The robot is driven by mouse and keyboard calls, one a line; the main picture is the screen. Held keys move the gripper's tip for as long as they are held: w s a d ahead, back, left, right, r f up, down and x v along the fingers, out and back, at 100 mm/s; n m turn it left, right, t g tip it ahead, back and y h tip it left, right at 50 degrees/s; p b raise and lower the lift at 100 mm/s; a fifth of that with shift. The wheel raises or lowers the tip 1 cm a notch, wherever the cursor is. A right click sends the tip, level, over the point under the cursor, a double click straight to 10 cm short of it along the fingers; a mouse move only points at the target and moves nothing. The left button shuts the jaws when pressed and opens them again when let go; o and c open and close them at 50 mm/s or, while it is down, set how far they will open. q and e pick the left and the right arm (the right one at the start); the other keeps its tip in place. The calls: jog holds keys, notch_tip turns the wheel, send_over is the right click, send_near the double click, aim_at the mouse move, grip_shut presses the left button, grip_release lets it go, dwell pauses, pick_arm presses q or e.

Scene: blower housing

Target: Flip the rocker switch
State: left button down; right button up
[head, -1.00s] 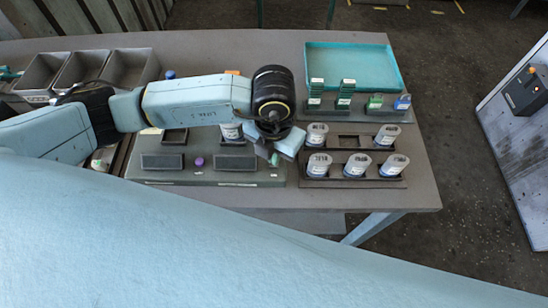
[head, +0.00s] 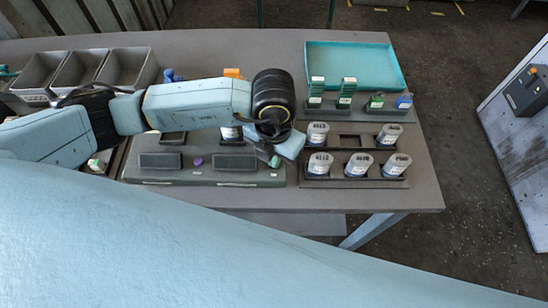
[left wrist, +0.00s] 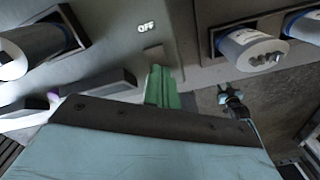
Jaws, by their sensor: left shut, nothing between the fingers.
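A grey-green panel (head: 205,177) lies on the table with dark blocks on it. In the left wrist view the panel carries a white OFF label (left wrist: 146,27). A small flat grey piece (left wrist: 154,52) beside the label looks like the rocker switch; its tilt cannot be made out. My left gripper (head: 275,161) hangs over the panel's right end, its green fingers shut and empty. In the left wrist view its fingertips (left wrist: 159,70) are right by the grey piece; whether they touch cannot be told. The switch is hidden in the head view. My right gripper is not in view.
A dark rack with white-topped cylinders (head: 358,164) stands close right of my gripper. Behind it are green and blue parts (head: 375,102) and a teal tray (head: 353,66). Grey bins (head: 83,72) stand at back left. A purple knob (head: 197,161) sits on the panel.

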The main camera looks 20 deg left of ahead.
pick_arm(q)
jog(key=shift+r+p, duration=2.4)
jog(key=shift+r, duration=1.05)
